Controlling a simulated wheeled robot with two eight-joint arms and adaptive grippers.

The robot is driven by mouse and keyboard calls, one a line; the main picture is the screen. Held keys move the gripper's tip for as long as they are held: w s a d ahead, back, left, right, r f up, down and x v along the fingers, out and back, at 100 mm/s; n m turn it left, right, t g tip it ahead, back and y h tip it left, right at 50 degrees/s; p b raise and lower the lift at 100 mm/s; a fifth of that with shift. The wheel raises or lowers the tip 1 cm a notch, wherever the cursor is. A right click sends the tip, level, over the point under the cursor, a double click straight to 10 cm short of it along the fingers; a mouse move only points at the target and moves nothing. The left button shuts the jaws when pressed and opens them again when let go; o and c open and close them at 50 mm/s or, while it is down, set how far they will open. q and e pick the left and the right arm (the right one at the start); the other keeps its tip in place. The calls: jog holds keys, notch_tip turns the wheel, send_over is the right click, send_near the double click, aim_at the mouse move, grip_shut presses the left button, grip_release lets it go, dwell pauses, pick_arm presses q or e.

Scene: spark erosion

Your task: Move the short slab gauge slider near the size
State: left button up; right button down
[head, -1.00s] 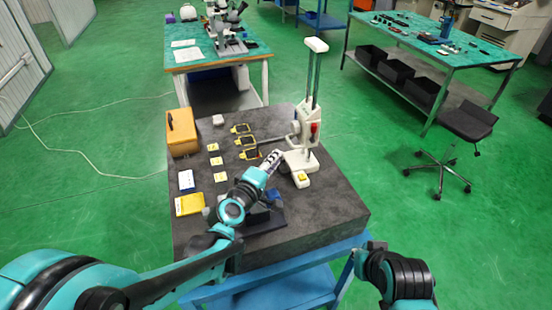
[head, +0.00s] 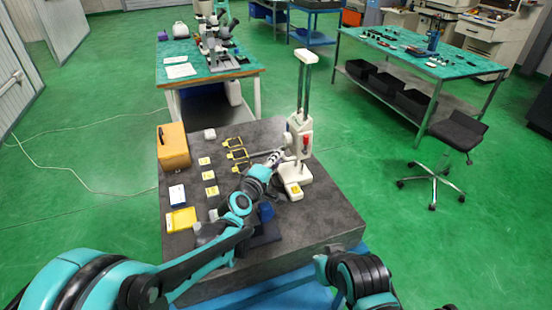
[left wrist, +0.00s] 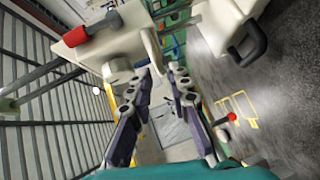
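The gauge stands at the back right of the dark slab (head: 325,215), with two upright columns and a white top. Its white slider (head: 299,127) with a red part sits low on the columns; a grey arm sticks out to the left. My left gripper (head: 273,158) is beside the slider's lower left in the head view; contact is hard to tell. In the left wrist view, the fingers (left wrist: 160,78) are apart with nothing between them, just below a white block with a red knob (left wrist: 112,42), seemingly the slider. My right gripper does not show; only my right arm does.
On the slab lie several yellow-white labels (head: 209,176), yellow-black frames (head: 236,148), a yellow tray (head: 181,220) and an orange case (head: 173,146). A table with a microscope (head: 219,42) stands behind. A stool (head: 450,140) and a workbench (head: 420,52) are at the right.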

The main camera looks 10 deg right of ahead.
pick_arm(q)
jog(key=shift+x, duration=1.6)
grip_shut()
jog(key=shift+r, duration=0.1)
grip_release()
jog(key=shift+s, duration=0.1)
